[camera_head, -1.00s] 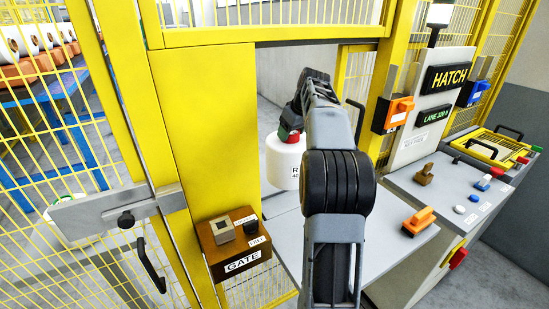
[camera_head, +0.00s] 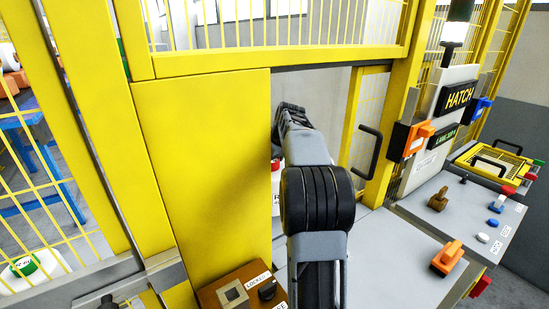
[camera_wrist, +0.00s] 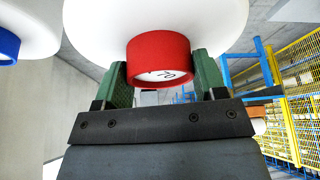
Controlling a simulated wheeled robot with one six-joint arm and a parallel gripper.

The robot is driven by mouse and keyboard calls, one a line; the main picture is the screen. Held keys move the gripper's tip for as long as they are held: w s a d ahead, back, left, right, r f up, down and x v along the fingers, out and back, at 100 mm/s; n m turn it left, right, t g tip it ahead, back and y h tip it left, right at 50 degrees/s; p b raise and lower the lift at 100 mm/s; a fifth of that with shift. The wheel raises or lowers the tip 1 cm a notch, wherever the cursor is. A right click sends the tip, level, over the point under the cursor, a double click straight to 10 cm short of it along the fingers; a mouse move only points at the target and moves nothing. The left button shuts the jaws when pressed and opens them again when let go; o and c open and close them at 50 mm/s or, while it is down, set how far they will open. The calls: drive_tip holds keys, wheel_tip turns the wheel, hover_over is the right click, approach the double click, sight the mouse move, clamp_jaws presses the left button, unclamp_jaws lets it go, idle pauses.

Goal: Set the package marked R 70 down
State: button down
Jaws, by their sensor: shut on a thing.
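The package (camera_head: 277,199) is a white bobbin with a red core. It shows in the head view as a narrow strip at the hatch opening, between the yellow panel and my arm. A letter R is partly visible on its label. In the wrist view, the white yarn body (camera_wrist: 160,22) fills the top, and the red core end (camera_wrist: 160,62) carries a mark that looks like 70. My gripper (camera_wrist: 162,78) has its green fingers on both sides of the red core, shut on it. I cannot tell whether the package touches any surface below.
Another white bobbin with a blue core (camera_wrist: 6,44) is at the wrist view's upper left. The yellow panel (camera_head: 205,170) is left of my arm. The grey shelf (camera_head: 385,255) has an orange-handled item (camera_head: 447,258) on its right part. A black handle (camera_head: 369,150) is beside the opening.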

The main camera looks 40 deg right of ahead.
drive_tip(key=shift+f, duration=2.6)
drive_tip(key=shift+c, duration=0.9)
unclamp_jaws()
drive_tip(key=shift+f, duration=0.1)
drive_tip(key=v, duration=1.2)
